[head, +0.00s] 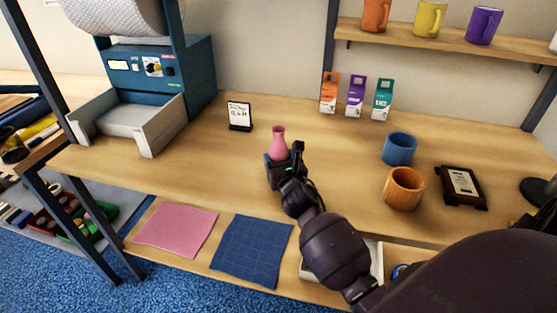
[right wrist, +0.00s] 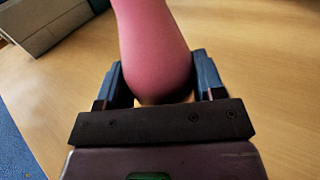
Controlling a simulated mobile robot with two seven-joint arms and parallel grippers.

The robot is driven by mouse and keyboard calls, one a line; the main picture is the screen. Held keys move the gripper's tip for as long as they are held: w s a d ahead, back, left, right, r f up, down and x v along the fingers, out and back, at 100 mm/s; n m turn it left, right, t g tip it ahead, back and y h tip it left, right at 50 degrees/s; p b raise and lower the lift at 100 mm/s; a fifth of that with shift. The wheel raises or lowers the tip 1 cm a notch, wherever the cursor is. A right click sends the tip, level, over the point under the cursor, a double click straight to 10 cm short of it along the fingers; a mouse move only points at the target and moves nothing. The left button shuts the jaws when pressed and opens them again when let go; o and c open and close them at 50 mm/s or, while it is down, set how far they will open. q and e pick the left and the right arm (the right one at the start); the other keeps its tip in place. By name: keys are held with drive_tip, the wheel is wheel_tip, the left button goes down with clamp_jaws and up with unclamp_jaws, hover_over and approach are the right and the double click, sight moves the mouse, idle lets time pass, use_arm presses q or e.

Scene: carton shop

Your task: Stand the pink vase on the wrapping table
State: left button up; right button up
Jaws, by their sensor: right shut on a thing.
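The pink vase (head: 279,143) is upright at the middle of the wooden wrapping table (head: 225,185). My right gripper (head: 278,165) is shut on its lower body. In the right wrist view the vase (right wrist: 152,45) sits between the two fingers of my right gripper (right wrist: 158,85), one on each side. The wooden table top shows behind it. The vase's foot is hidden by the gripper in the head view, so I cannot tell whether it touches the table. My left gripper is not in view.
A blue mug (head: 399,148), an orange mug (head: 404,188) and a dark frame (head: 463,186) stand to the right. A small sign (head: 239,116) and a blue machine (head: 150,75) with a grey tray are to the left. Several small cartons (head: 355,95) stand at the back. Table around the vase is clear.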

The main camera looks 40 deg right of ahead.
drive_tip(key=o, duration=1)
drive_tip(key=shift+f, duration=0.1)
drive_tip(key=shift+o, duration=0.2)
drive_tip(key=shift+r, duration=0.3)
drive_tip(key=v, duration=1.2)
drive_tip(key=shift+p, duration=0.3)
drive_tip(key=shift+f, duration=0.1)
